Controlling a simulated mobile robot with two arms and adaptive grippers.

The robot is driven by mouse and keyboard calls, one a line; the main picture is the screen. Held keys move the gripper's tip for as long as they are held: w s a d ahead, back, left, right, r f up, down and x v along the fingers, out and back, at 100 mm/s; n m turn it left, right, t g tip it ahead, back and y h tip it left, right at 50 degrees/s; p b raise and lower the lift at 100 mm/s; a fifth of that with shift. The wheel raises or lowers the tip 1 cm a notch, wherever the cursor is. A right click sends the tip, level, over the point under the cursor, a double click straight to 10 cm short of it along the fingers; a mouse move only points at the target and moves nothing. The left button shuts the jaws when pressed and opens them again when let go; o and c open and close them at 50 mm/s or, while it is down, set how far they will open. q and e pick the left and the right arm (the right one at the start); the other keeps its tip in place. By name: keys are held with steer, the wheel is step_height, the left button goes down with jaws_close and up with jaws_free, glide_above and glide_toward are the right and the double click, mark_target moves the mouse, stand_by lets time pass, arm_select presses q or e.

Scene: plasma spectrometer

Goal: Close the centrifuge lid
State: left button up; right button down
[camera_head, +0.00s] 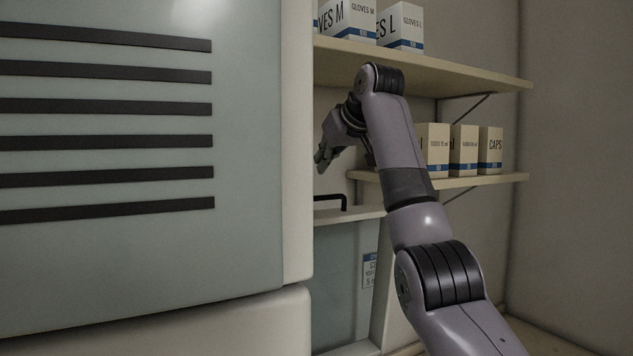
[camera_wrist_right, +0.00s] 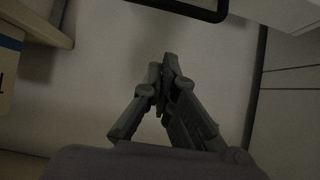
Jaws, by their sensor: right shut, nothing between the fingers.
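I cannot make out a centrifuge or its lid with certainty. A black bar handle (camera_head: 330,199) stands on a pale horizontal edge (camera_head: 352,215) beyond the large cabinet; I cannot tell whether this is part of the lid. A dark handle (camera_wrist_right: 182,10) also shows at the top of the right wrist view. My right gripper (camera_head: 321,160) is above the black handle and apart from it. In the right wrist view its fingers (camera_wrist_right: 168,64) are shut together with nothing between them. My left gripper is not in view.
A large grey-blue cabinet (camera_head: 110,255) with dark slots fills the left and hides what lies behind it. An upper shelf (camera_head: 430,66) holds glove boxes (camera_head: 402,27). A lower shelf (camera_head: 480,182) holds several cartons (camera_head: 490,150), beside my right arm.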

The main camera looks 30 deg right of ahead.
mark_target(320, 213)
steer(key=w+f+p, duration=0.2)
steer(key=f, duration=0.1)
steer(key=w+f+p, duration=0.1)
steer(key=f, duration=0.1)
steer(key=shift+w+d+f+p, duration=0.15)
steer(key=shift+w+p, duration=0.2)
steer(key=shift+w, duration=0.05)
steer(key=shift+s, duration=0.6)
steer(key=shift+f, duration=0.2)
steer(key=shift+s, duration=0.1)
